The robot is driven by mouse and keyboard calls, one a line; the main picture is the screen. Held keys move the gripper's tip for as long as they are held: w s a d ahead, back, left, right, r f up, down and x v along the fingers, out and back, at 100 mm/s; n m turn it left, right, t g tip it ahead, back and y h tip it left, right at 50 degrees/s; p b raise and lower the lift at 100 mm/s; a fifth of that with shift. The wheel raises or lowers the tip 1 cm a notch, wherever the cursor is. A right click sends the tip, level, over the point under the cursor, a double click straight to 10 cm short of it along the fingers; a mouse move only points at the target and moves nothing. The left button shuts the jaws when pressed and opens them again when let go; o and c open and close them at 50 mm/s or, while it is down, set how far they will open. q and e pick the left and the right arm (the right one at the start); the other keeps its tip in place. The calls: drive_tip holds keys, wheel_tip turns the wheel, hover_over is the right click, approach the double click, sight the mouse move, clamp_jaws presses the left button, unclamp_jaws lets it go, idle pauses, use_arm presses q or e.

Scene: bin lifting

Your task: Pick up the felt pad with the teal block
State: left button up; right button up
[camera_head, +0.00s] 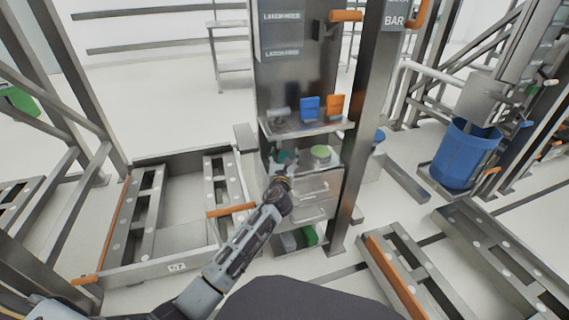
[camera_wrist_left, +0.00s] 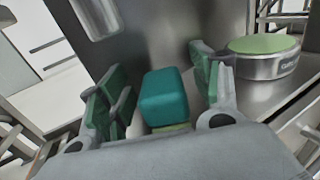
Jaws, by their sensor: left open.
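The teal block (camera_wrist_left: 165,96) is a rounded box in the left wrist view, between the two fingers. A thin yellow-green strip (camera_wrist_left: 172,128) shows under its near side, which may be the felt pad; most of it is hidden by the block and my gripper body. My left gripper (camera_wrist_left: 158,92) is open, with a green-padded finger on each side of the block and a visible gap on both sides. In the head view my left gripper (camera_head: 280,170) reaches the shelf and mostly hides the block. My right gripper is not in view.
A round metal tin with a green top (camera_wrist_left: 265,58) stands close to the right finger; it also shows in the head view (camera_head: 320,154). A grey upright panel rises behind the shelf. An upper shelf (camera_head: 305,128) holds blue and orange items. A post (camera_head: 365,110) stands right.

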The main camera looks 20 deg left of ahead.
use_arm(q)
drive_tip(key=shift+w, duration=0.2)
use_arm(e)
drive_tip(key=shift+f, duration=0.15)
use_arm(q)
drive_tip(key=c, duration=1.2)
drive_tip(key=shift+r, duration=0.15)
drive_tip(key=shift+r+p, duration=0.65)
drive_tip(key=shift+r, duration=0.05)
drive_tip(key=shift+s+d+f, duration=0.1)
drive_tip(key=shift+s, duration=0.55)
drive_tip(key=shift+p+v, duration=2.5)
drive_tip(key=shift+v, duration=5.85)
use_arm(e)
drive_tip(key=s+d+r+n+g+h, duration=0.1)
drive_tip(key=d+r+g+h, duration=0.1)
drive_tip(key=r, duration=1)
drive_tip(key=shift+d+r, duration=0.3)
drive_tip(key=shift+d, duration=0.2)
